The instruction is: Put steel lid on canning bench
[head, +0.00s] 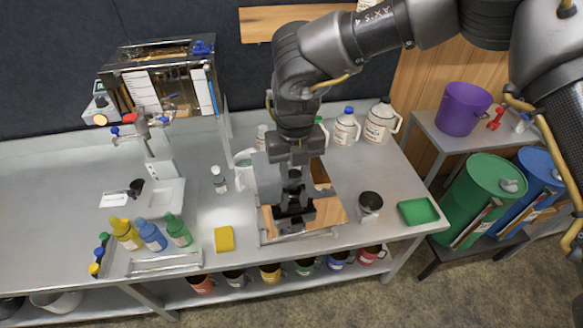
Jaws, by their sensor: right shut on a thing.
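The steel lid (330,210) is a flat, mirror-like rectangular panel that reflects brown and grey. It shows over the right part of the long grey bench (205,285), near its front edge. My right gripper (293,212) reaches down from above and is shut on the lid. The gripper and wrist hide the lid's middle. I cannot tell whether the lid touches the bench top or hangs just above it. My left gripper is not in view.
A yellow sponge (224,239) lies left of the lid. A steel cup (369,203) and green tray (418,211) are to its right. White jugs (379,122) stand behind. Coloured bottles (152,236) and a steel evaporator box (170,75) are left. The bench's far left is clear.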

